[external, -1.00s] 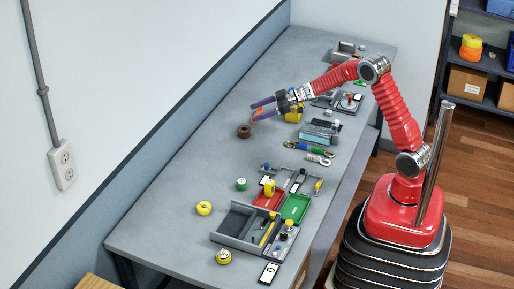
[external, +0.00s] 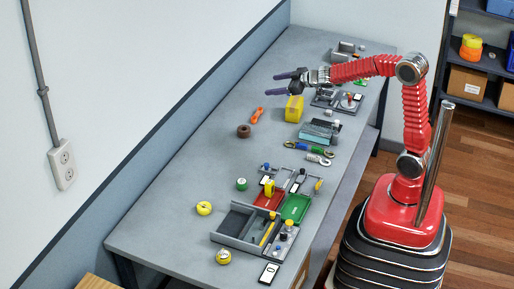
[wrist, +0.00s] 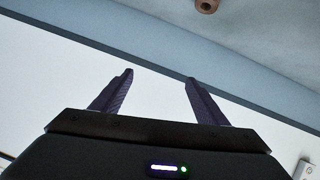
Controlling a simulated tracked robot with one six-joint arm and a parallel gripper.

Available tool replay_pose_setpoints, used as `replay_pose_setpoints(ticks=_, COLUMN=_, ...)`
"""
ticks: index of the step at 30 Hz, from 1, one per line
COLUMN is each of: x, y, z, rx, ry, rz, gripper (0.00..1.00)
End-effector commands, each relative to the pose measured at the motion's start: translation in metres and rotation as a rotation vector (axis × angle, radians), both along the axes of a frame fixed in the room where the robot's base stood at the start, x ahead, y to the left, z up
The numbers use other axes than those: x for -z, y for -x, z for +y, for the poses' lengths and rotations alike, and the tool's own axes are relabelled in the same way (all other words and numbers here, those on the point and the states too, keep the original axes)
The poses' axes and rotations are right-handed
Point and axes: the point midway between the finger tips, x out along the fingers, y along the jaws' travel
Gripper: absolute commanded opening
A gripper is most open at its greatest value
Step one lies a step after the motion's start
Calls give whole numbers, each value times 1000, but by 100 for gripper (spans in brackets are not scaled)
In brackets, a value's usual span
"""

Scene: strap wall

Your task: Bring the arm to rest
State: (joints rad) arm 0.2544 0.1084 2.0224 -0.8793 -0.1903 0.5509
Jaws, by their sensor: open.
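My gripper (external: 284,82) is open and empty, held in the air above the far half of the grey workbench (external: 170,215). Its two dark purple fingers point left toward the wall. In the wrist view the spread fingers (wrist: 160,92) have nothing between them. My red arm reaches left from its base at the right of the bench. An orange object (external: 257,115) lies on the bench below and left of my gripper, apart from it. A yellow block (external: 294,108) stands below my gripper.
A brown ring (external: 243,131), a yellow roll (external: 204,208) and a green roll (external: 241,184) lie on the bench. A grey divided tray (external: 238,241) is near the front. The wall (external: 120,110) runs along the left. Shelves (external: 478,60) stand at the right back.

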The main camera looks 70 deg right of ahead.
Motion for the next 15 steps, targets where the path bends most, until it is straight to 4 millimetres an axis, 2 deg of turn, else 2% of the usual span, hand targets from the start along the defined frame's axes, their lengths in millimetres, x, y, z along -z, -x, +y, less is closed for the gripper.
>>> replay_pose_setpoints(ticks=3, x=-14, y=27, z=3, rx=56, ry=8, rz=24, gripper=67)
replay_pose_setpoints(ticks=7, x=-22, y=59, z=7, rx=112, ry=9, rz=64, gripper=67)
replay_pose_setpoints(ticks=15, x=-25, y=133, z=22, rx=196, ry=-17, rz=175, gripper=67)
